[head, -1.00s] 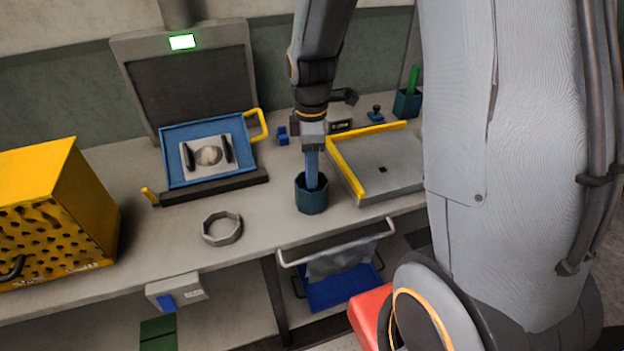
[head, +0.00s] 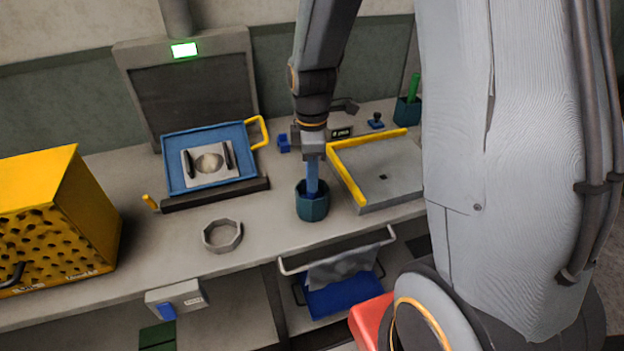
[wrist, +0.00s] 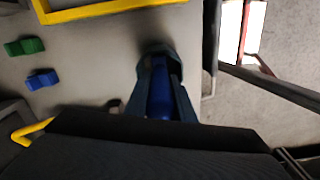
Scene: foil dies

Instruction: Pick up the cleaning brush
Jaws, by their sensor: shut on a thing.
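The cleaning brush (head: 312,176) shows as a blue handle standing upright in a dark teal octagonal cup (head: 312,207) on the bench. Its lower end is hidden inside the cup. My gripper (head: 312,157) points down from above and is shut on the upper part of the blue handle. In the wrist view the blue handle (wrist: 160,92) lies between the two fingers, with the dark cup (wrist: 154,50) beyond it.
A grey tray with a yellow edge (head: 347,176) is close right of the cup. A grey ring (head: 222,236) lies left of it. A blue-framed tray (head: 205,132) and a yellow perforated box (head: 60,222) stand further left. A rail with a cloth (head: 340,268) hangs below the bench front.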

